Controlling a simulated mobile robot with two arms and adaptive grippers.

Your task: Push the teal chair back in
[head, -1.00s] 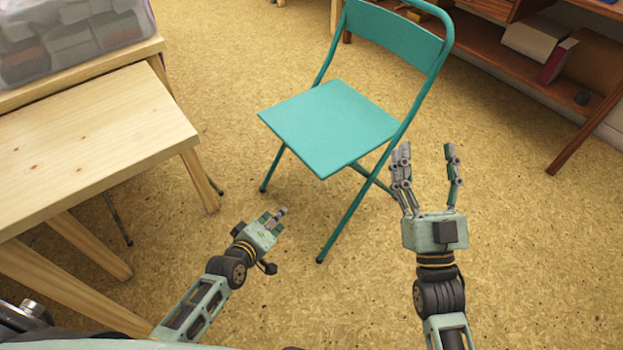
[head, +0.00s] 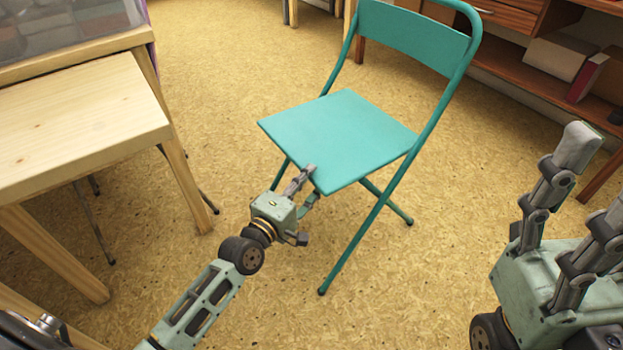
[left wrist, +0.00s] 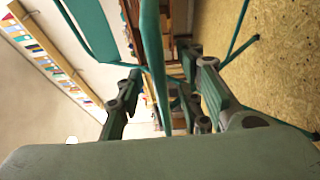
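The teal chair (head: 335,135) stands upright on the floor, right of the wooden table (head: 75,110) and apart from it. Its backrest is on the far right side of the seat. My left gripper (head: 307,185) is at the seat's near front edge, with fingers above and below it. The left wrist view shows the teal seat (left wrist: 153,55) edge-on between the spread fingers (left wrist: 165,95), with gaps visible on both sides. My right gripper (head: 590,185) is raised and empty at the right, fingers extended and partly cut off by the frame.
A clear plastic bin (head: 65,25) stands on a wooden surface behind the table. A brown shelf unit (head: 510,75) with boxes and a red book is at the back right. The floor (head: 235,90) between table and chair is free.

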